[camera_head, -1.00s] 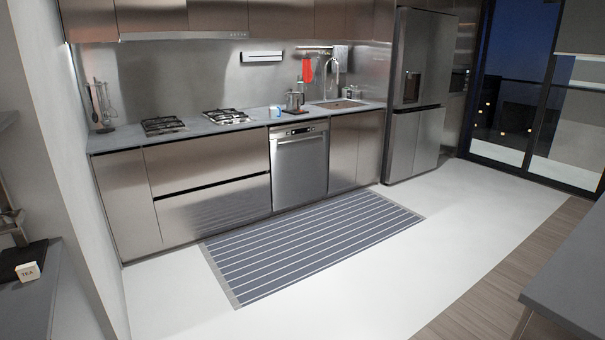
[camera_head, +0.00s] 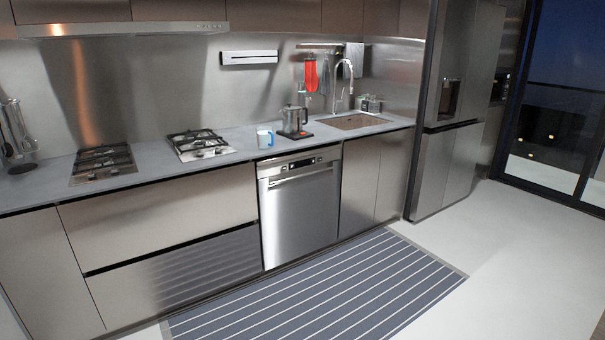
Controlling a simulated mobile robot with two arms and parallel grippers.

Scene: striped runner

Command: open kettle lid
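A metal kettle (camera_head: 291,120) stands upright on a dark base on the grey counter, above the dishwasher and left of the sink. Its lid looks closed, though it is small at this distance. Neither of my grippers shows in the head view.
A blue and white mug (camera_head: 265,137) stands on the counter just left of the kettle, near the front edge. Two gas hobs (camera_head: 199,145) are further left. A sink (camera_head: 352,121) with a tall tap is to the right. A striped runner (camera_head: 330,290) lies on the floor before the dishwasher (camera_head: 300,203).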

